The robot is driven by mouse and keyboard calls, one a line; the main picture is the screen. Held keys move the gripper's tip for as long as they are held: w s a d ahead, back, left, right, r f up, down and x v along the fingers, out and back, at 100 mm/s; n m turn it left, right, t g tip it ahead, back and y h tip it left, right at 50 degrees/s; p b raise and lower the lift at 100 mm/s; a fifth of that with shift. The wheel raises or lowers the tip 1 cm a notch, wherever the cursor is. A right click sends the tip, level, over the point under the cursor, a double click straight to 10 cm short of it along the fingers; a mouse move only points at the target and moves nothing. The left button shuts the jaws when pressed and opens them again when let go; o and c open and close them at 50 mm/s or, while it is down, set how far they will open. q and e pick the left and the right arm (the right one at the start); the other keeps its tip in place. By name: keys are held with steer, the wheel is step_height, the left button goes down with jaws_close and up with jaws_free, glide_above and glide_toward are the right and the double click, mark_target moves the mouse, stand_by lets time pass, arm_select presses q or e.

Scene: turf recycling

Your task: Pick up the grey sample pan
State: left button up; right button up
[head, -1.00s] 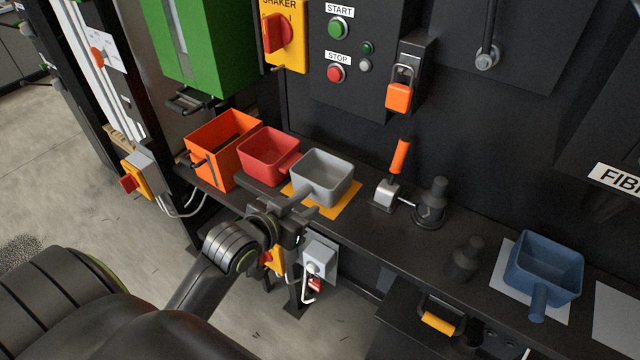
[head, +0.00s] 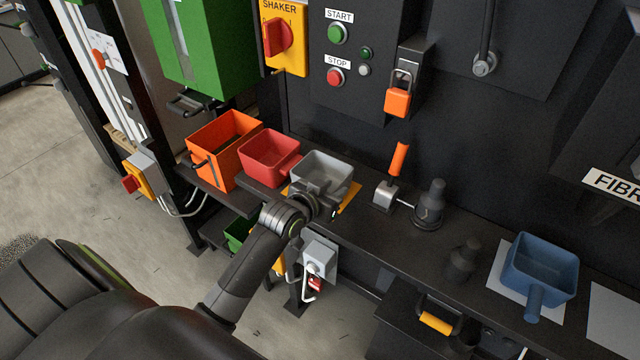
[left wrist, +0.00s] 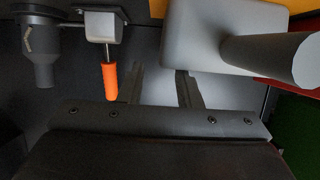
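The grey sample pan (head: 322,170) stands upright on a yellow mat (head: 350,199) on the dark shelf in the head view. My left gripper (head: 332,212) is at its near side, and my wrist hides the pan's handle there. In the left wrist view the pan's underside or wall (left wrist: 205,40) fills the top right, with its round handle (left wrist: 270,55) pointing towards the camera. The left gripper's two fingers (left wrist: 161,88) stand apart, to the left of the handle and not around it. I cannot tell whether a finger touches the pan. My right gripper is not in view.
A red pan (head: 268,155) and an orange bin (head: 222,148) stand close to the left. An orange-handled lever (head: 398,160) and a dark knobbed fitting (head: 430,205) stand to the right. A blue pan (head: 540,268) is farther right. A switch box (head: 318,258) hangs below the shelf edge.

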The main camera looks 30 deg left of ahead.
mark_target(339, 185)
arm_select(q)
steer(key=shift+p+x, duration=0.7)
steer(key=shift+x, duration=1.85)
jaws_close()
